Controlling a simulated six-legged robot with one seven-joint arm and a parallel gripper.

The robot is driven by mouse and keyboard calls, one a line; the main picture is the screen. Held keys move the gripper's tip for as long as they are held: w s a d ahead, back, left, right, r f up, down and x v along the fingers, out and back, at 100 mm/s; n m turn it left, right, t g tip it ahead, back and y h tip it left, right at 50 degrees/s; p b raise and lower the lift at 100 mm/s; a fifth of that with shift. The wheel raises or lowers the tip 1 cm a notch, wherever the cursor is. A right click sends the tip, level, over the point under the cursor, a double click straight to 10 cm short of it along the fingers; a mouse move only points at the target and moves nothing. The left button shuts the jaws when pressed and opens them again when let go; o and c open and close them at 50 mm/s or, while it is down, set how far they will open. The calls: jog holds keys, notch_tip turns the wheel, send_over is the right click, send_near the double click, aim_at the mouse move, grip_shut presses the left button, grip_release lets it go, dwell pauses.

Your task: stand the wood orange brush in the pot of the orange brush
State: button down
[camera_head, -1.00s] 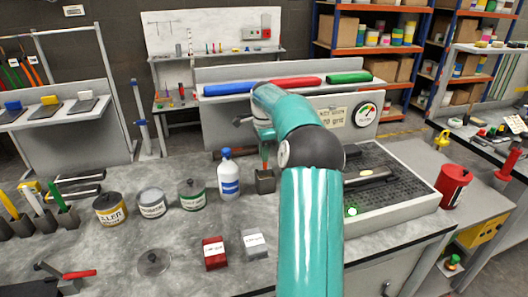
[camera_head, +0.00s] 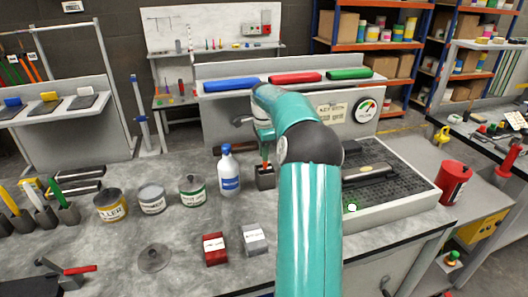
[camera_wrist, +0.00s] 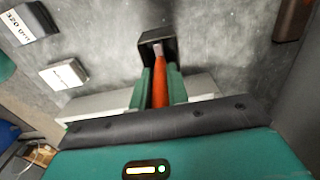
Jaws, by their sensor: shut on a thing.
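The orange brush (camera_wrist: 159,84) is between the two green fingers of my gripper (camera_wrist: 157,88), which is shut on it. In the wrist view its pale end points into the mouth of a dark square pot (camera_wrist: 171,42). In the head view the pot (camera_head: 265,181) stands upright on the bench, right of the white and blue bottle. A little orange of the brush (camera_head: 265,164) shows just above the pot's rim. I cannot tell whether the brush touches the pot's floor. My arm hides most of the gripper in the head view.
Beside the pot stand a white and blue bottle (camera_head: 229,172) and a green-labelled can (camera_head: 193,190). A red block (camera_head: 214,249) and a grey block (camera_head: 254,239) lie nearer. A black grate (camera_head: 390,190) is at right. Several pots with brushes stand far left.

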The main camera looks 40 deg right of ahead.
jog(key=c, duration=1.3)
grip_release()
notch_tip(320, 180, up, 14)
jog(key=shift+f, duration=0.1)
